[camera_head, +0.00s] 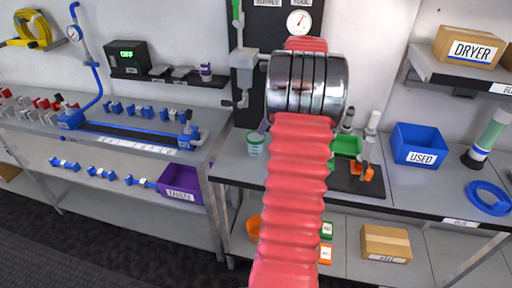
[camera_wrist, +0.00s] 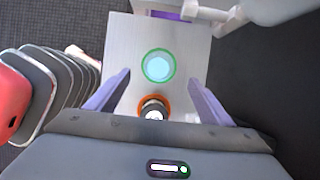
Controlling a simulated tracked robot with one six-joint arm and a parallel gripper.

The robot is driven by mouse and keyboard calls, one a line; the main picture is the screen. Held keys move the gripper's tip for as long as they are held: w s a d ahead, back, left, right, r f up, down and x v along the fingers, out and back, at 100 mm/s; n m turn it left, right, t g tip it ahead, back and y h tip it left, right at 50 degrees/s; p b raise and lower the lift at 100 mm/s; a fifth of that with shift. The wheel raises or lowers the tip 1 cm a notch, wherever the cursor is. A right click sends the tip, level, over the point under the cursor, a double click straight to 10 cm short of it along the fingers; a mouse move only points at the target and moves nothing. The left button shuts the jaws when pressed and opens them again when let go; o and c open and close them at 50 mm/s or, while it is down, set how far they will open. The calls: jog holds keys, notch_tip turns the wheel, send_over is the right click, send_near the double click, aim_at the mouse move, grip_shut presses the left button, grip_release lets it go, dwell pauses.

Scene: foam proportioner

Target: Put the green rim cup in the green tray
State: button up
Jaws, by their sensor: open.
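The green rim cup (camera_head: 256,142) stands on the bench just left of my red arm in the head view. In the wrist view the cup (camera_wrist: 158,66) shows from above as a green ring with a pale blue inside. My gripper (camera_wrist: 157,78) is open, its two purple-grey fingers apart on either side of the view, with the cup appearing between and just beyond their tips. I cannot tell the height gap. My gripper is hidden in the head view.
An orange ring with a dark, white-topped part (camera_wrist: 154,107) sits close to the cup in the wrist view.

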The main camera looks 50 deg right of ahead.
aim_at(256, 138)
jog(key=shift+x, duration=2.7)
jog(key=shift+x, duration=2.65)
jog(key=shift+s+a, duration=0.1)
jog(key=shift+c, duration=0.2)
jog(key=c, duration=1.2)
jog(key=shift+r, duration=0.15)
notch_tip(256, 138, up, 10)
jog(key=shift+f, duration=0.1)
